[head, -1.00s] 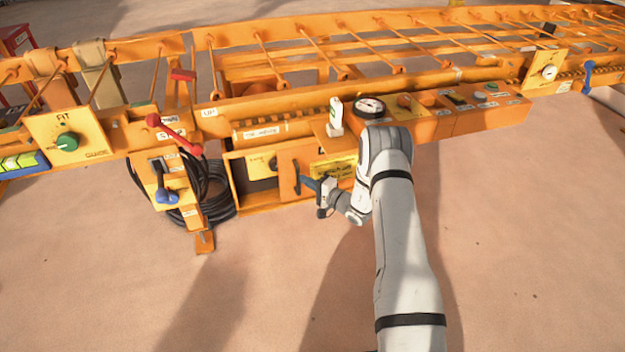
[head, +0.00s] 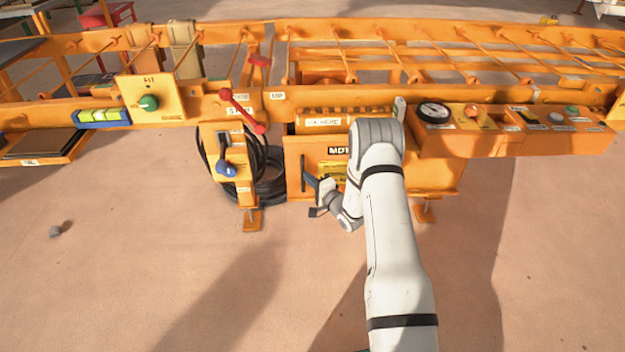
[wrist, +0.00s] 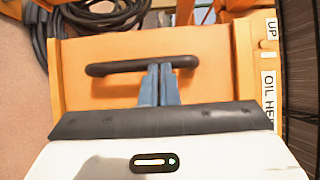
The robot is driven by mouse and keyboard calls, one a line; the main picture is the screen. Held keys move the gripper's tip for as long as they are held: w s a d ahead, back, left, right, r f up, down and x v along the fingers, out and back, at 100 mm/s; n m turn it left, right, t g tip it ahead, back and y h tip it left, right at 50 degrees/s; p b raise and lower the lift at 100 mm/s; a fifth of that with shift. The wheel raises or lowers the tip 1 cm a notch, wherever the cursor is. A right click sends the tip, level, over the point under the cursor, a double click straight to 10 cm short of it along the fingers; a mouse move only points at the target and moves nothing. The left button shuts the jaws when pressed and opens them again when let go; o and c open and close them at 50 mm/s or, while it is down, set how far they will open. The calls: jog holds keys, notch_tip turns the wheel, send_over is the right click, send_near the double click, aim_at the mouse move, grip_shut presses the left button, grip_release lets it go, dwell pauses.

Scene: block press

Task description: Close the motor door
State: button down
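The motor door is an orange panel (head: 294,163) with a dark upright handle (head: 303,172), low on the front of the orange machine in the head view. It covers the opening, and no dark interior shows; whether it is fully flush I cannot tell. In the wrist view the door face (wrist: 110,92) fills the middle, with the black bar handle (wrist: 110,69) across it. My gripper (wrist: 164,68) has its two blue fingers together, their tips at the handle, overlapping its lower edge. The bar is not visibly clamped between them. In the head view my gripper (head: 316,184) is at the door, partly behind my arm.
A gauge (head: 434,112) and control box are to the right. The floor in front is clear.

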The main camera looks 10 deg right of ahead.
jog(key=shift+w+d+r, duration=0.25)
jog(key=shift+d+r, duration=0.05)
jog(key=w+d+p+v, duration=0.1)
jog(key=d+p+v, duration=0.1)
jog(key=v, duration=1.1)
jog(key=s+a+r+n+g+y+p, duration=0.25)
jog(key=s+a+r+g+p, duration=0.2)
jog(key=r, duration=0.65)
jog(key=s+a+r+n+g+y+p, duration=0.1)
jog(key=s+a+r+n+g+p, duration=0.4)
jog(key=r, duration=0.6)
jog(key=s+a+r+n+g+y+p, duration=0.1)
jog(key=s+a+r+g+y+p, duration=0.2)
jog(key=a+r, duration=0.55)
jog(key=s+d+r+n+g+h+p, duration=0.25)
jog(key=s+r+g+h+p, duration=0.4)
jog(key=s+r, duration=0.75)
jog(key=s+d+r+t+h+p, duration=0.2)
jog(key=s+d+r+h+p, duration=0.1)
jog(key=r, duration=0.4)
jog(key=s+d+r+n+t+h+p, duration=0.1)
jog(key=s+d+r+t+h+p, duration=0.2)
jog(key=r+p, duration=0.4)
jog(key=shift+s+d+r+n+t+h+p, duration=0.3)
jog(key=shift+s+d+h+p, duration=0.25)
jog(key=shift+d+h, duration=0.65)
